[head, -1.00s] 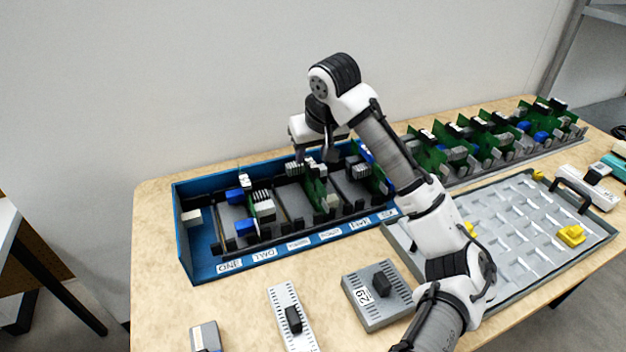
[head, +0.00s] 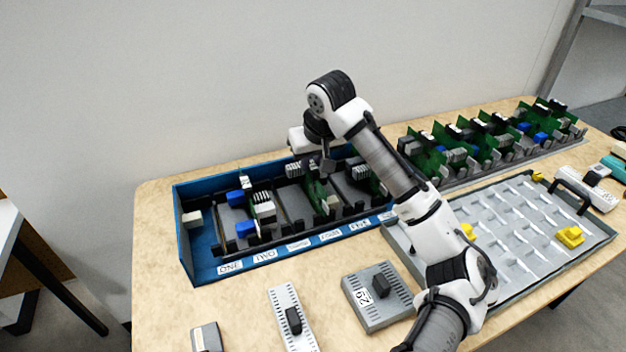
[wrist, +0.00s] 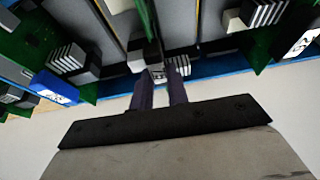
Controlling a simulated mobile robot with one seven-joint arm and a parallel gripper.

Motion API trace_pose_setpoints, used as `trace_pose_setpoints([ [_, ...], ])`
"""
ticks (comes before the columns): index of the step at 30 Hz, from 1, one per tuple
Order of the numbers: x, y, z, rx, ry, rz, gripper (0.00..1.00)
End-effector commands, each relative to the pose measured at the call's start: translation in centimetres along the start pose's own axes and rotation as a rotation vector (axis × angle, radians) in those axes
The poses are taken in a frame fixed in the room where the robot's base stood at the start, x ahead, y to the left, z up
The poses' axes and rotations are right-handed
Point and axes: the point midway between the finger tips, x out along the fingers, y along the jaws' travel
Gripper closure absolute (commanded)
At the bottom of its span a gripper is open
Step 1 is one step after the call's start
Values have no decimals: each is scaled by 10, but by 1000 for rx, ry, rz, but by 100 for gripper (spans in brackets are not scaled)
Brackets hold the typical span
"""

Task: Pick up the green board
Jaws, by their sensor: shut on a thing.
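Several green boards stand upright in the blue tray (head: 205,262). The middle green board (head: 318,192), with white-grey connector blocks, stands in the tray's central part, below my gripper (head: 327,163) in the head view. In the wrist view this board (wrist: 149,22) shows nearly edge-on, and my gripper (wrist: 161,92) has its two dark fingers close together at the board's connector end, shut on it. The fingertips are partly hidden by the connector block. Another green board (head: 262,205) with blue and white blocks stands to the left. The board to the right is partly behind my arm.
A row of more green boards (head: 480,140) stands at the back right. A grey compartment tray (head: 500,235) with yellow pieces lies at right. Grey blocks with black handles (head: 378,295) lie in front. A wall closes off the back.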

Motion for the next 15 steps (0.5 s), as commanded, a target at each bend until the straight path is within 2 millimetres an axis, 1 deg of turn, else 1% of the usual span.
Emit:
trace_pose_setpoints([
  [8,-6,0,-3,-1,2,1,100],
  [11,-16,0,-7,-1,3,2,100],
  [15,-36,-1,-16,-1,3,1,100],
])
